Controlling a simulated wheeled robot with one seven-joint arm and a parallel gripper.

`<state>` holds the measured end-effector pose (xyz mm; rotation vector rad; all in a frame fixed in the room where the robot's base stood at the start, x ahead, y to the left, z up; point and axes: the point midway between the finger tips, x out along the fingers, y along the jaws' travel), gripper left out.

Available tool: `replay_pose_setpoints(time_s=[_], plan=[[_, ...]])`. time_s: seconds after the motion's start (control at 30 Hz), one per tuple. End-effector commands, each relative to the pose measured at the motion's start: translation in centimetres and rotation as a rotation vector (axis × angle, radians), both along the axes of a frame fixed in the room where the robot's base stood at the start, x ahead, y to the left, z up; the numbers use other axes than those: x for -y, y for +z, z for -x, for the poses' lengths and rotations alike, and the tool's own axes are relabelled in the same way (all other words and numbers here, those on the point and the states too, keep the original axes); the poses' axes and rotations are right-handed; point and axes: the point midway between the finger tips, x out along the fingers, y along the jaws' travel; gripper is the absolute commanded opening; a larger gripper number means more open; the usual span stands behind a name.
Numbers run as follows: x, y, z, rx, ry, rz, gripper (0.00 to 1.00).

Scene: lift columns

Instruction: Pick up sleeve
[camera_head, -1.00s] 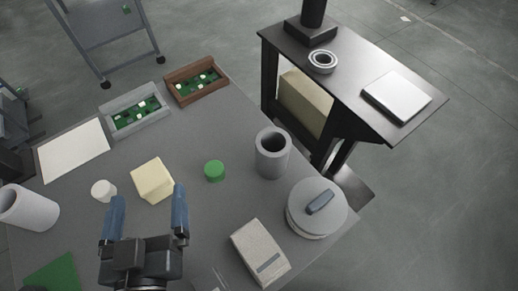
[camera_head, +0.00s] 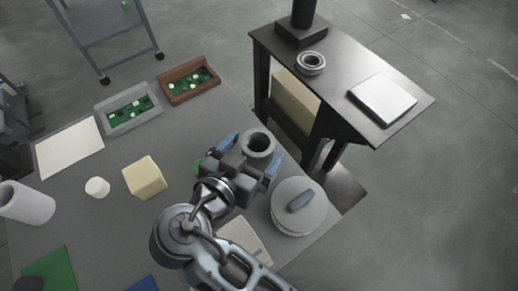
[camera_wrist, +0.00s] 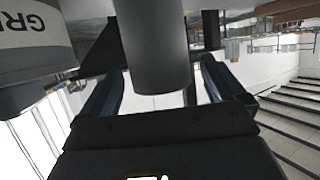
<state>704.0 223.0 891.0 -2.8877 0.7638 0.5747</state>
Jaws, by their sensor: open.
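The sleeve, a grey hollow cylinder (camera_head: 259,142), stands upright near the right edge of the grey table. My gripper (camera_head: 251,154) is at it in the head view, with one blue finger on each side. In the wrist view the sleeve (camera_wrist: 154,42) shows between the two dark fingers of my gripper (camera_wrist: 160,82). The fingers are spread, with a visible gap on each side of the sleeve. My gripper hides the sleeve's lower part in the head view.
A cream block (camera_head: 144,178) and white cylinders are further left. Two trays (camera_head: 130,122) line the back edge.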

Motion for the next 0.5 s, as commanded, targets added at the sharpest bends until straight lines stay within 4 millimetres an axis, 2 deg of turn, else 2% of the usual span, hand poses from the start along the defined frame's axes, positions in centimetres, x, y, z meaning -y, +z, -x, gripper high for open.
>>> replay_pose_setpoints(time_s=[0.23, 0.5], plan=[[1.7, -1.1, -2.8, -0.002, 0.0, 0.001, 0.97], [2.0, -1.5, -3.4, 0.0, 0.001, 0.0, 0.97]])
